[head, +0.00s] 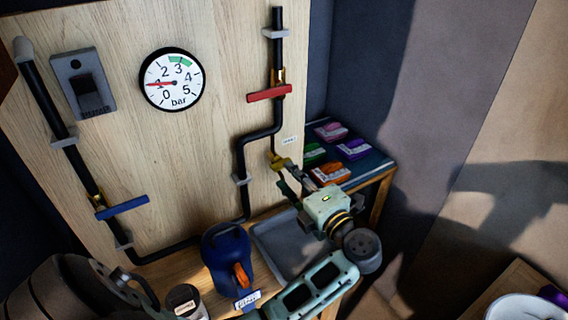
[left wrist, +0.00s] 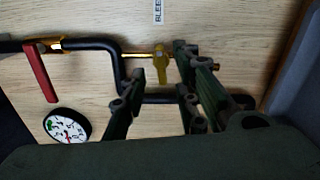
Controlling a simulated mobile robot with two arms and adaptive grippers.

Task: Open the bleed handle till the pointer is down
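The yellow bleed handle (head: 282,163) is on a short brass branch at the right of the wooden board; in the left wrist view the handle (left wrist: 162,72) sticks out across its brass stem. The round white gauge (head: 173,79) has its red pointer to the left, near 1 bar; it also shows in the left wrist view (left wrist: 67,126). My left gripper (head: 293,181) is just below and in front of the handle. In the left wrist view its fingers (left wrist: 160,88) are spread, with the handle in the gap, apparently not gripped. My right gripper is not in view.
A red lever (head: 270,93) and a blue lever (head: 122,207) sit on the black pipes. A blue jug (head: 226,258), a grey tray (head: 274,248) and a cup (head: 184,300) stand below the board. Colored packs (head: 330,171) lie on a shelf at right.

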